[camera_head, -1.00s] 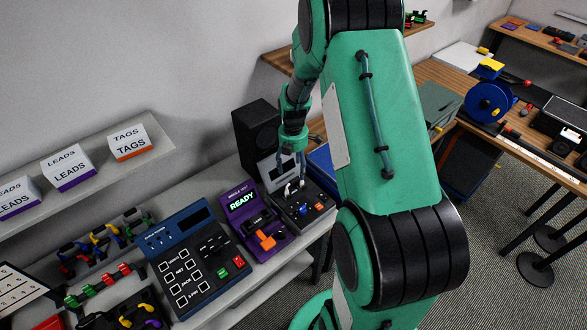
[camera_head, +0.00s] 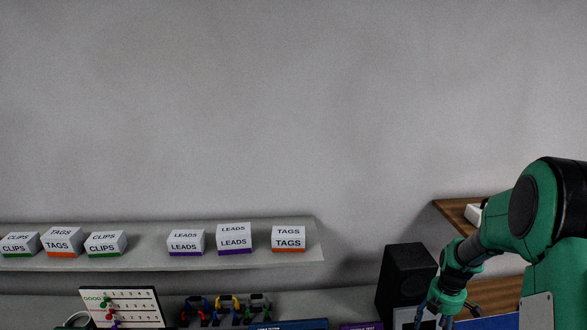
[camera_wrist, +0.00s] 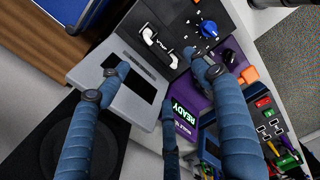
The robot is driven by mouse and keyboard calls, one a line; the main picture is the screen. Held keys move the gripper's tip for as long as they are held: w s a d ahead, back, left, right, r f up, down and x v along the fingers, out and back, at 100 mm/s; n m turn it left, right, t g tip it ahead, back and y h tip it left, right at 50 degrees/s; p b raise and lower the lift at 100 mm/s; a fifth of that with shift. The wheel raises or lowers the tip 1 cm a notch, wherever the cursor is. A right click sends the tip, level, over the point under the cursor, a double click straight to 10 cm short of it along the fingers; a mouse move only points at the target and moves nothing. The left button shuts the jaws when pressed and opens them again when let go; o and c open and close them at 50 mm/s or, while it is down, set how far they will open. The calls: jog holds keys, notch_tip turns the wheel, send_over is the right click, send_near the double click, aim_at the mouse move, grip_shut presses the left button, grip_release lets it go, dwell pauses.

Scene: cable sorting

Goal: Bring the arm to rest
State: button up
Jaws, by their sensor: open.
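My gripper (camera_wrist: 160,78) is open in the wrist view. Its blue-grey fingers are spread apart, and nothing is seen between them. It hangs over a grey unit with a dark screen (camera_wrist: 110,95) and a black panel with white handles (camera_wrist: 158,45). I cannot tell how high above them it is. In the head view my arm is at the lower right. My gripper (camera_head: 432,316) is at the bottom edge there, partly cut off, just right of the black speaker.
A black speaker (camera_head: 405,280) stands beside my gripper. A purple unit reading READY (camera_wrist: 184,112) lies close to the fingers. A grey wall shelf (camera_head: 150,258) holds several labelled boxes. A wooden shelf (camera_head: 452,212) is behind my arm. The wall above is clear.

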jog(key=s+a+r+m+t+b, duration=0.1)
jog(key=s+a+r+m+b, duration=0.25)
jog(key=a+r, duration=0.5)
jog(key=s+a+r+m+t+b, duration=0.25)
jog(key=a+r+m, duration=0.25)
jog(key=a+r, duration=0.4)
jog(key=s+a+r+m+t+b, duration=0.1)
jog(key=s+a+m, duration=0.3)
jog(key=s, duration=0.5)
jog(key=s+a+r+m+t+b, duration=0.1)
jog(key=s+a+r+m+b, duration=0.3)
jog(key=s+a, duration=0.3)
jog(key=s+m, duration=0.1)
jog(key=s, duration=0.2)
jog(key=shift+r, duration=0.25)
jog(key=shift+o, duration=0.3)
jog(key=o, duration=0.8)
jog(key=shift+o, duration=0.2)
jog(key=shift+w+r, duration=0.1)
